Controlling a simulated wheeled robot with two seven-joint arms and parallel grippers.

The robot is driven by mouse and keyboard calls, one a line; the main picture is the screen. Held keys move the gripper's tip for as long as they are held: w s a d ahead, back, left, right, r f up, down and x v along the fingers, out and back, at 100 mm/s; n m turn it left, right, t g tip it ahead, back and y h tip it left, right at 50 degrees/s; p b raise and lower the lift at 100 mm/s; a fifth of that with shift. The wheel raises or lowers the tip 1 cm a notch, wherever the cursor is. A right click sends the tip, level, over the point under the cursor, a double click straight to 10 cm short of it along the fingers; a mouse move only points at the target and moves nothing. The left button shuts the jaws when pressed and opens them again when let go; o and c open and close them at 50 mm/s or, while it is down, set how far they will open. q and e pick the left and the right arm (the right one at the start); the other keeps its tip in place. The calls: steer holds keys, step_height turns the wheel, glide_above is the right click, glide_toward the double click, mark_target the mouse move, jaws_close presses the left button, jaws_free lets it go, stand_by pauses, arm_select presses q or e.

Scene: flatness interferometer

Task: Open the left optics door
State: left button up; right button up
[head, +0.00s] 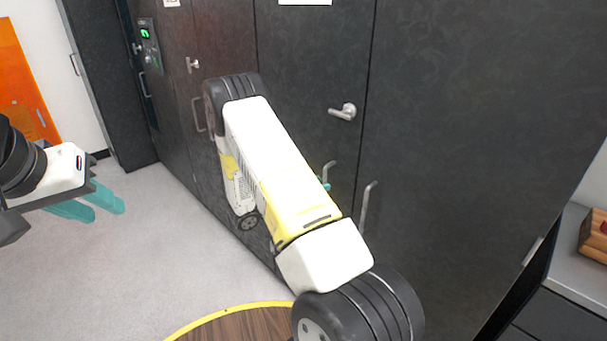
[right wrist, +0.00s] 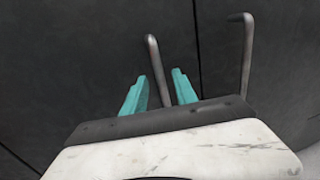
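The left optics door (head: 305,60) is a dark panel of the tall cabinet, left of a vertical seam, and looks shut. Its grey bar handle (head: 329,170) shows beside my right forearm. In the right wrist view the handle (right wrist: 155,65) rises between the two teal fingers of my right gripper (right wrist: 153,88). The fingers are apart, with a gap on each side of the bar. In the head view my arm hides most of this gripper; a bit of teal (head: 326,185) shows near the handle. My left gripper (head: 96,205) is open and empty over the floor at left.
A second bar handle (head: 367,207) is on the panel right of the seam; it also shows in the right wrist view (right wrist: 247,60). A lever handle (head: 344,111) sits higher. A grey counter (head: 575,245) stands at right. Grey floor (head: 150,250) is clear at left.

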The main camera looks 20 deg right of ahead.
steer(key=shift+w+d, duration=0.15)
steer(key=shift+d, duration=0.55)
steer(key=shift+w+d, duration=0.1)
steer(key=shift+d, duration=0.6)
jaws_close()
stand_by(0.4)
